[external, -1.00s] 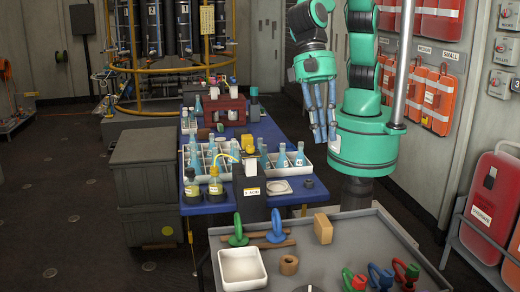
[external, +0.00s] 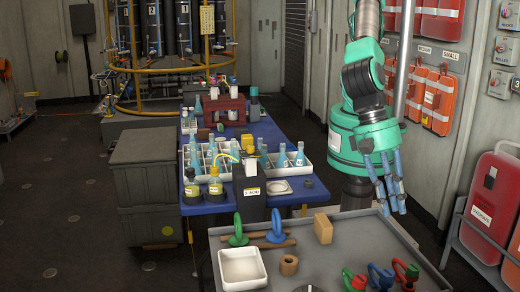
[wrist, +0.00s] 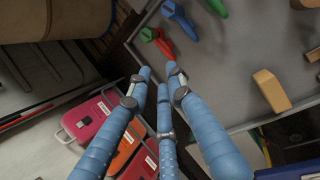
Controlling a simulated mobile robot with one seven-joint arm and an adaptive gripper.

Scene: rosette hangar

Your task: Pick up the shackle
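Several shackle-like pieces lie on the grey tray table (external: 330,245). The wrist view shows a red-and-green shackle (wrist: 157,40), a blue one (wrist: 180,19) and a green one (wrist: 217,8) beyond my fingertips. My gripper (external: 391,207), with blue fingers, is open and empty near the table's right edge, apart from the shackles.
A white bin (external: 242,268), a wooden block (external: 323,228) and a wooden ring (external: 289,265) are on the tray table. The blue table (external: 265,130) behind carries bottles and racks. A rack with a red case (external: 492,200) stands at the right.

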